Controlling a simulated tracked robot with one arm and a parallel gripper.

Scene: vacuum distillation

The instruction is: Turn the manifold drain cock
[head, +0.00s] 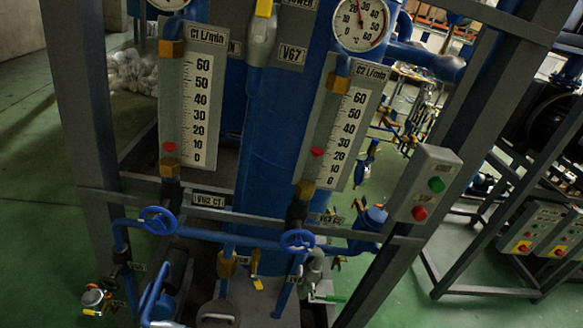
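Small cocks sit low on the blue pipework; I cannot tell which one is the manifold drain cock, as their labels are too small to read. A yellow-handled cock (256,270) hangs below the pipe at the lower middle, its lever pointing down. A green-handled cock (327,298) is to its right, its lever lying roughly sideways. A metal fitting with a red part (94,298) is at the lower left. My gripper is not in view, and nothing of it touches these parts.
Two blue handwheels (158,220) (298,241) sit on the horizontal blue pipe. Above are two flowmeters (197,105) (343,125) and a round gauge (361,22). A grey frame post (85,120) and a push-button box (425,185) flank them. Green floor (40,230) is clear at left.

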